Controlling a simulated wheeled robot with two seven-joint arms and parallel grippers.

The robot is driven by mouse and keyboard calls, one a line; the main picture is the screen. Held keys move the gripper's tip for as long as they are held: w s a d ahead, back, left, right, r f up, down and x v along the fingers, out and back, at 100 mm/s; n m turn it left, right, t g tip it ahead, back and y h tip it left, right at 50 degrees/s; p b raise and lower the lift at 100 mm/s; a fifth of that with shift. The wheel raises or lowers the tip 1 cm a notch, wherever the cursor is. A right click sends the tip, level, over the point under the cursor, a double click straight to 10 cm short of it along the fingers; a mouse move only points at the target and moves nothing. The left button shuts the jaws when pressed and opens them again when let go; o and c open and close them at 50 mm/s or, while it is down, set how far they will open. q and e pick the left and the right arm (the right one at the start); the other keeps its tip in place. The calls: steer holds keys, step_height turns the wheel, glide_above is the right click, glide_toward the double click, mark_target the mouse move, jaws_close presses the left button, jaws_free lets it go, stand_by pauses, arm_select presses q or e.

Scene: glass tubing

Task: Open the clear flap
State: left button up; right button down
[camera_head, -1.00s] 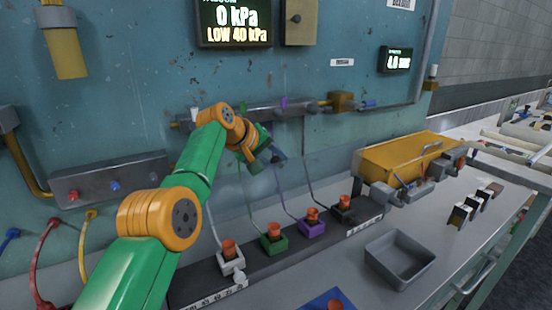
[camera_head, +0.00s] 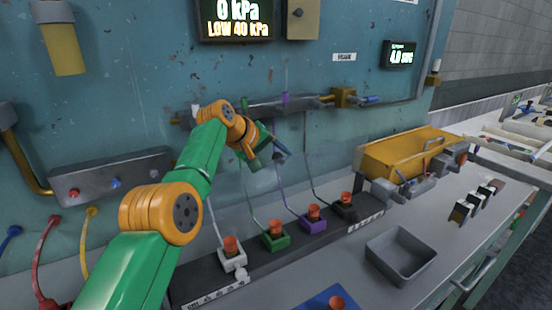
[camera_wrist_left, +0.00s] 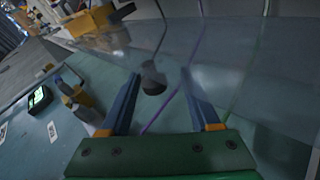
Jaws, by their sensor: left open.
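The clear flap (camera_wrist_left: 235,65) shows in the left wrist view as a see-through, faintly shiny sheet. Coloured tubes show through it. A dark round knob (camera_wrist_left: 153,78) lies between and slightly beyond my left fingertips, with no clear contact. In the head view, the flap is hard to make out against the teal wall. My left gripper (camera_head: 270,158) is open and empty, in front of the wall below the metal manifold bar. It also shows in the left wrist view (camera_wrist_left: 160,85), with its two blue fingers apart. My right gripper is not in view.
A dark rack (camera_head: 275,255) with several orange-topped coloured holders stands on the bench below my left gripper. Thin tubes rise from the holders. A grey tray (camera_head: 400,257) and a yellow bin (camera_head: 405,155) are to the right. Displays (camera_head: 237,20) hang on the wall.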

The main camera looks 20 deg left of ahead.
arm_select(q)
steer(key=shift+s+b, duration=0.1)
steer(key=shift+b, duration=0.2)
steer(key=b+v, duration=0.4)
steer(key=v, duration=0.3)
steer(key=shift+r, duration=0.1)
